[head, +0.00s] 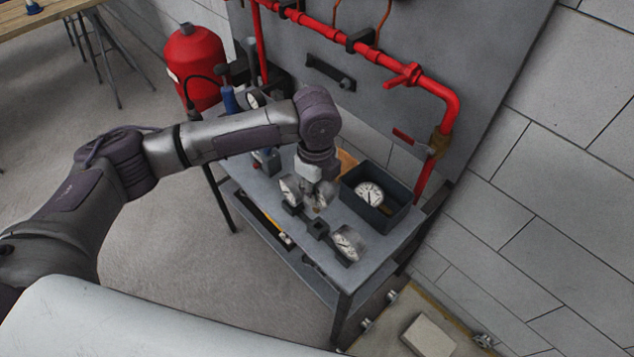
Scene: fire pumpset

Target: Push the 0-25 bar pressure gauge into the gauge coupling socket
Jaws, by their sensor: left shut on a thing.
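My left gripper (317,190) comes down over the bench and is shut on what looks like a round pressure gauge, mostly hidden by the fingers. A white-faced gauge (290,189) is just left of the fingers. Another gauge (346,243) lies near the bench's front right corner. A third gauge (368,194) is in the dark bin. The dial numbers are too small to read, so I cannot tell which is 0-25 bar. A dark block fitting (317,228) sits below the gripper; I cannot tell whether it is the coupling socket. My right gripper is out of view.
The grey bench (385,241) carries the dark open bin (402,216) right of the gripper. Red pipework (404,77) runs on the grey panel behind. A red tank (194,60) stands at the back left. A low crate (395,318) is at the front right.

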